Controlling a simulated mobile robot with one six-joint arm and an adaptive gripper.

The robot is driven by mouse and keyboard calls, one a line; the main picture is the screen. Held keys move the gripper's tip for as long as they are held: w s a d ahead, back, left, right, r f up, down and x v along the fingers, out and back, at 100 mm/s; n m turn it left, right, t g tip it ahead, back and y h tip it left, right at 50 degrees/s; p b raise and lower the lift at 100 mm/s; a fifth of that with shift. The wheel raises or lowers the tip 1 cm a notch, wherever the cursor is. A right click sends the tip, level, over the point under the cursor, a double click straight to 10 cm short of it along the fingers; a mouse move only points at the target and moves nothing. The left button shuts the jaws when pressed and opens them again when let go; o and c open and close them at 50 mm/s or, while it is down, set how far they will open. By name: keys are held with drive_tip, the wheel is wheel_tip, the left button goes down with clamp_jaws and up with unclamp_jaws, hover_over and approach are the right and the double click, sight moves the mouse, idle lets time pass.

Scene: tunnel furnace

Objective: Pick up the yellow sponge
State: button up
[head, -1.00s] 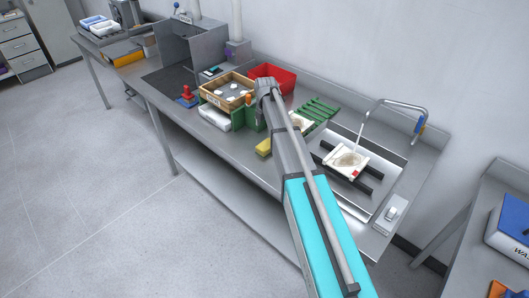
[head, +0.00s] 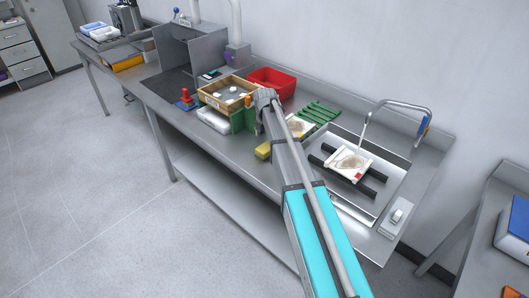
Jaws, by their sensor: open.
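The yellow sponge (head: 263,151) lies on the steel bench (head: 239,165), near its front edge and left of the sink. My arm passes just to the right of it and may cover part of it. My arm reaches from the bottom of the view up over the bench. Its far joint is beside the wooden tray. My gripper does not show; it is either hidden behind the arm or out of view.
The wooden tray (head: 208,97) with white pieces, a red bin (head: 270,82) and a green rack (head: 320,113) stand around the arm. Right of it are the sink (head: 392,186) with a white plate (head: 348,165) and a tap (head: 400,106). Bench space left of the sponge is clear.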

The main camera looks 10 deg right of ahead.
sight(266, 147)
drive_tip(key=shift+f, duration=0.1)
drive_tip(key=shift+d+f+b, duration=0.15)
drive_tip(key=shift+f+b, duration=2.4)
drive_tip(key=shift+b, duration=0.05)
drive_tip(key=c, duration=0.7)
drive_tip(key=shift+c, duration=0.2)
drive_tip(key=shift+r, duration=0.15)
